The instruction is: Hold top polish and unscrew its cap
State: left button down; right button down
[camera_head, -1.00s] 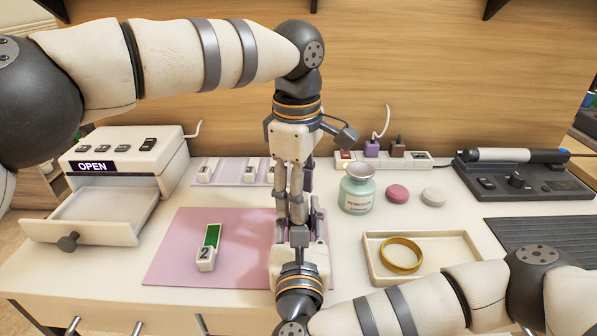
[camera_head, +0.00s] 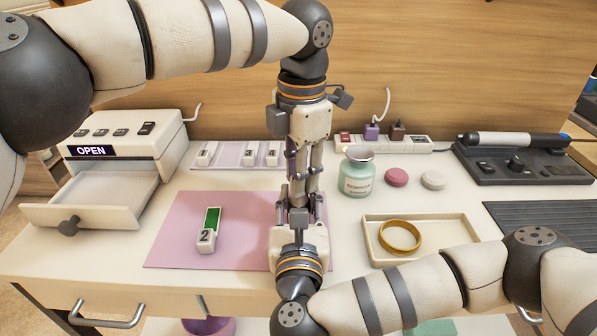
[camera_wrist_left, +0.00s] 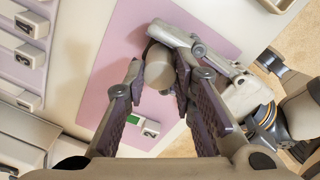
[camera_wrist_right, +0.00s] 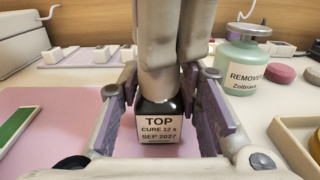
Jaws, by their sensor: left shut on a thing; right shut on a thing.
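The top polish (camera_wrist_right: 158,125) is a dark bottle with a white label reading TOP, CURE 12 s, SEP 2027. It stands upright in the right wrist view between the fingers of my right gripper (camera_wrist_right: 160,112), which is shut on it. My left gripper (camera_head: 303,190) reaches straight down from above, shut around the bottle's top, just above the right gripper. In the left wrist view, a rounded pale-grey top (camera_wrist_left: 160,70), apparently the cap, shows between the left fingers. The grippers hide nearly all of the bottle in the head view.
The grippers are over a pink mat (camera_head: 170,235) with a numbered green-faced piece (camera_head: 208,232). A remover bottle (camera_head: 357,178) stands to the right, behind a tray (camera_head: 450,262) holding a gold ring (camera_head: 400,235). An open drawer unit (camera_head: 120,150) is at left. The mat's left part has free room.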

pick_arm(q)
jog(key=n, duration=0.5)
pick_arm(e)
jog(key=shift+f, duration=0.15)
pick_arm(q)
jog(key=shift+r, duration=0.1)
jog(key=shift+r, duration=1)
jog(key=shift+r, duration=2)
pick_arm(e)
jog(key=c, duration=1.1)
grip_release()
